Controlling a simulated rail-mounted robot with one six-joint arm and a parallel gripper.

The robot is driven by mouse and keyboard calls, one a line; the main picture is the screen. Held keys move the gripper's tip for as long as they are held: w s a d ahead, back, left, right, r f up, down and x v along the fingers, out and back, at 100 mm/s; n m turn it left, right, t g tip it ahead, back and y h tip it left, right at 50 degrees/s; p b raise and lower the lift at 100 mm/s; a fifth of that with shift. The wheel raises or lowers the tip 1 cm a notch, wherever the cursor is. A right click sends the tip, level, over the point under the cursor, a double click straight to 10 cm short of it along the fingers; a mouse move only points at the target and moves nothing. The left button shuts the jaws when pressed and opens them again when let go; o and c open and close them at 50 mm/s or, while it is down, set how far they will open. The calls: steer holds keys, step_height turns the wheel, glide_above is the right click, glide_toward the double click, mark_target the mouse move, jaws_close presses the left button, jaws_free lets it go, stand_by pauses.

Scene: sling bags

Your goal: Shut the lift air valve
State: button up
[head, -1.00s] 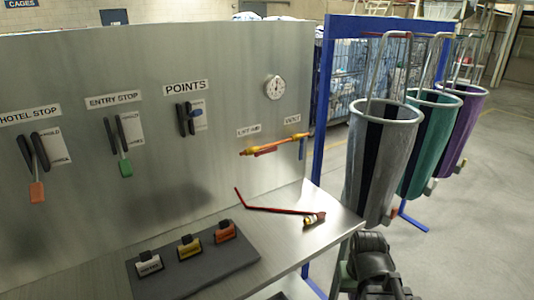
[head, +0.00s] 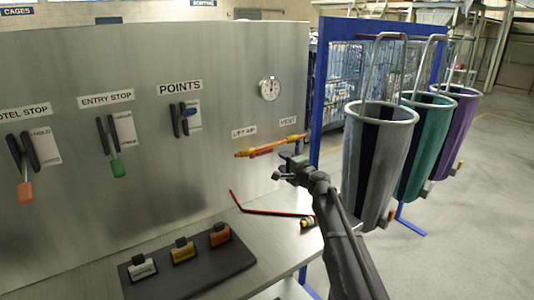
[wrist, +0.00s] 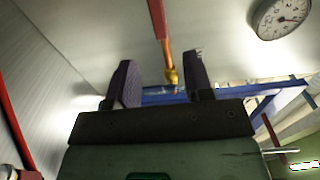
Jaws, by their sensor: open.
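The lift air valve is on an orange and yellow pipe (head: 285,143) on the grey panel, below the "LIFT AIR" label (head: 244,131). Its red lever (head: 262,153) lies roughly along the pipe. My gripper (head: 283,168) is just in front of and below this pipe in the head view. In the wrist view my gripper (wrist: 161,80) is open and empty, with one dark finger on each side of the view of the pipe's brass end (wrist: 171,76). A red lever (wrist: 157,18) shows above it. I cannot tell whether a finger touches the pipe.
A "VENT" label (head: 288,121) and a round gauge (head: 269,88) are close by on the panel. A bent red rod (head: 268,210) lies on the bench. A tray of tags (head: 190,262) is at its front. Hanging bags (head: 376,165) stand to the right.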

mark_target(268, 152)
steer(key=x, duration=1.1)
steer(key=shift+f, duration=0.1)
steer(key=shift+s, duration=0.1)
jaws_close()
